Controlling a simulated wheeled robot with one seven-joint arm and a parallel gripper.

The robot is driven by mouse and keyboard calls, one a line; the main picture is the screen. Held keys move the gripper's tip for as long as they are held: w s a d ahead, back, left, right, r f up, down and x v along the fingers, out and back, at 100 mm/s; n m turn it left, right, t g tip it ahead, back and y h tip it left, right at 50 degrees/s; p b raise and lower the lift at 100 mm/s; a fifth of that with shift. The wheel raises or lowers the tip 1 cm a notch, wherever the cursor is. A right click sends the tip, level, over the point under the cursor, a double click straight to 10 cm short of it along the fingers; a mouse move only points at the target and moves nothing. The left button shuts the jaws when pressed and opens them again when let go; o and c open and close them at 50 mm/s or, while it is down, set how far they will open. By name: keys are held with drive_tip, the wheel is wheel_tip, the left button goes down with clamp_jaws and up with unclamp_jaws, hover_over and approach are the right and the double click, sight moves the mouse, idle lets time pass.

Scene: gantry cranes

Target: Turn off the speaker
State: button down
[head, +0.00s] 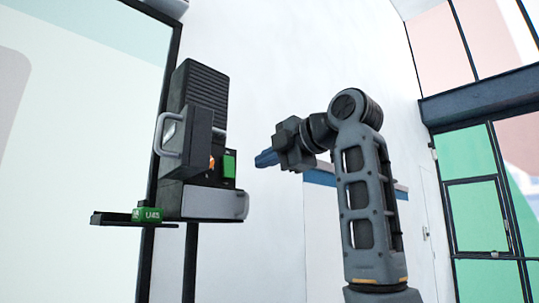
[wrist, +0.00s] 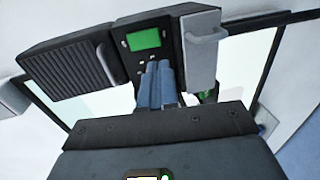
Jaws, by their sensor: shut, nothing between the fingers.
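The speaker (head: 205,85) is a dark unit with a ribbed grille, mounted on a post left of centre in the head view. A small green screen (head: 228,165) and an orange part (head: 211,162) show on its lower section. In the wrist view its ribbed grille (wrist: 78,70) is at upper left, beside a dark panel with a green screen (wrist: 143,39) and several small buttons. My gripper (head: 266,158) has blue fingers held together, right of the speaker and apart from it in the head view. In the wrist view my gripper (wrist: 155,68) overlaps the panel's lower part; contact cannot be told.
A grey door-like part with a handle (wrist: 198,52) sits right of the panel. A small green box (head: 147,213) rests on a narrow dark shelf (head: 112,219) below the speaker. A large framed pane (head: 75,150) stands behind at left.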

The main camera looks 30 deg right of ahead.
sight(229, 178)
drive_tip(key=p+x, duration=0.3)
drive_tip(key=x, duration=0.7)
drive_tip(key=shift+w+a, duration=0.1)
drive_tip(key=shift+w, duration=0.05)
drive_tip(key=shift+f, duration=0.1)
